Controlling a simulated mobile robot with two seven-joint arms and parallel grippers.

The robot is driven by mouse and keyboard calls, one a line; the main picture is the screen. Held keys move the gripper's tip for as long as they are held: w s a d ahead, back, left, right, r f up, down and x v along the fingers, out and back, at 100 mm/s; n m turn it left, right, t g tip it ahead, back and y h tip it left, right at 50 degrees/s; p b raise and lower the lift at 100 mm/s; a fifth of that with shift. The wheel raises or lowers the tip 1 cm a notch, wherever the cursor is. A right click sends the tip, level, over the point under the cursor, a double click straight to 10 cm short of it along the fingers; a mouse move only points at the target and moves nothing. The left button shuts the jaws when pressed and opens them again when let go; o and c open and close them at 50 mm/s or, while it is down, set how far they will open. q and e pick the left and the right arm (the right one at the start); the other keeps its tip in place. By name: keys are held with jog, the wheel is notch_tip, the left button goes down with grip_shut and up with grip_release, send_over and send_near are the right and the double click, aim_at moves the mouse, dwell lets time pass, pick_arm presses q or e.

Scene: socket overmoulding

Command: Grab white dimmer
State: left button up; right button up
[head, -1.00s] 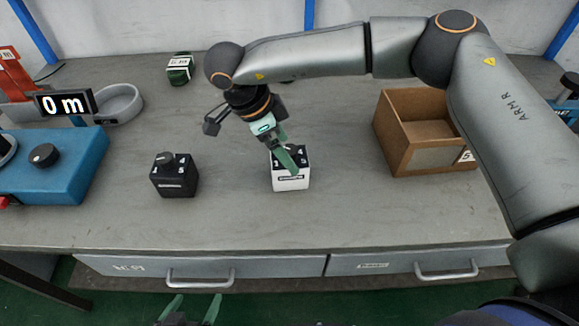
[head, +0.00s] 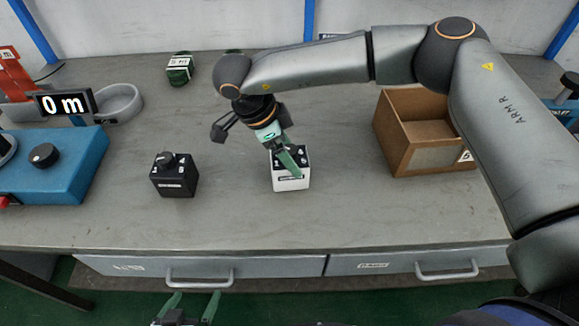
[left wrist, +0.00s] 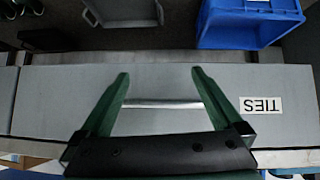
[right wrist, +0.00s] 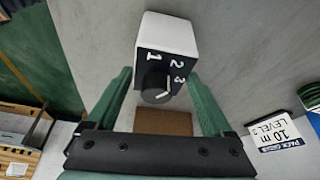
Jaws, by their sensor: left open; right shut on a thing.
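The white dimmer (head: 291,182) has a white body and a dark top with a round dark knob and white numerals. It sits on the grey bench near the middle. My right gripper (head: 294,165) reaches down to it, and its green fingers cover part of its top. In the right wrist view the dimmer (right wrist: 168,36) shows between and beyond the fingertips (right wrist: 159,76), and the gripper is shut on it. The exact contact is hard to see. My left gripper (head: 191,302) is open and empty in front of the drawers; its fingers (left wrist: 158,74) are wide apart.
A black dimmer (head: 174,183) stands left of the white one. A blue device (head: 75,165) with a knob is at far left, beside a grey round dish (head: 122,104). An open cardboard box (head: 425,158) is at right. A green roll (head: 180,70) lies at the back.

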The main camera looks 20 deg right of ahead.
grip_shut()
jog(key=shift+r, duration=0.15)
